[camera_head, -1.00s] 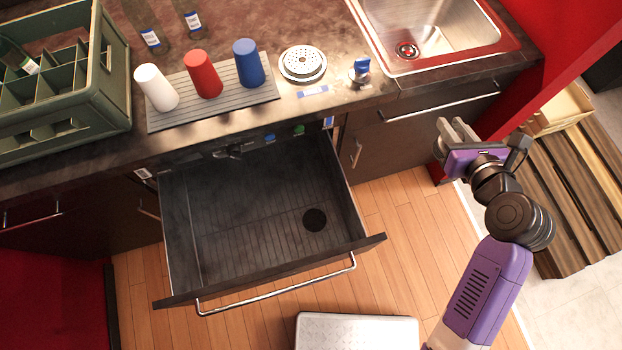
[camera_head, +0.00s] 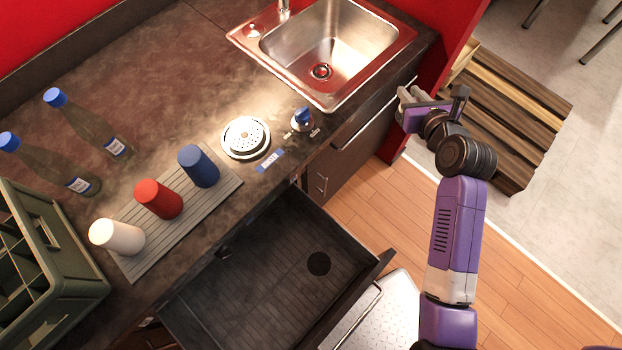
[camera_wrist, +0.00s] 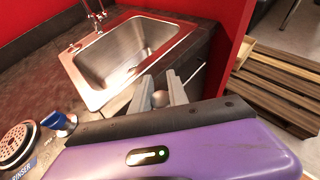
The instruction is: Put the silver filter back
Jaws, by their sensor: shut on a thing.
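My gripper (camera_head: 405,97) is raised in front of the counter, to the right of the sink in the head view. In the wrist view, its two grey fingers are shut on a small rounded silver piece (camera_wrist: 160,98), which looks like the silver filter's knob. The rest of the filter is hidden behind the purple gripper body. The steel sink (camera_head: 330,45) is set in the counter with a red rim and has a round drain (camera_head: 321,71) in its floor. The sink also shows ahead of my fingers in the wrist view (camera_wrist: 128,50).
The round rinser (camera_head: 245,138) and blue-topped knob (camera_head: 302,119) lie left of the sink. White, red and blue cups stand on a ribbed mat (camera_head: 214,205). A drawer (camera_head: 275,275) is open below. A wooden pallet (camera_head: 510,110) lies right, beyond the red panel.

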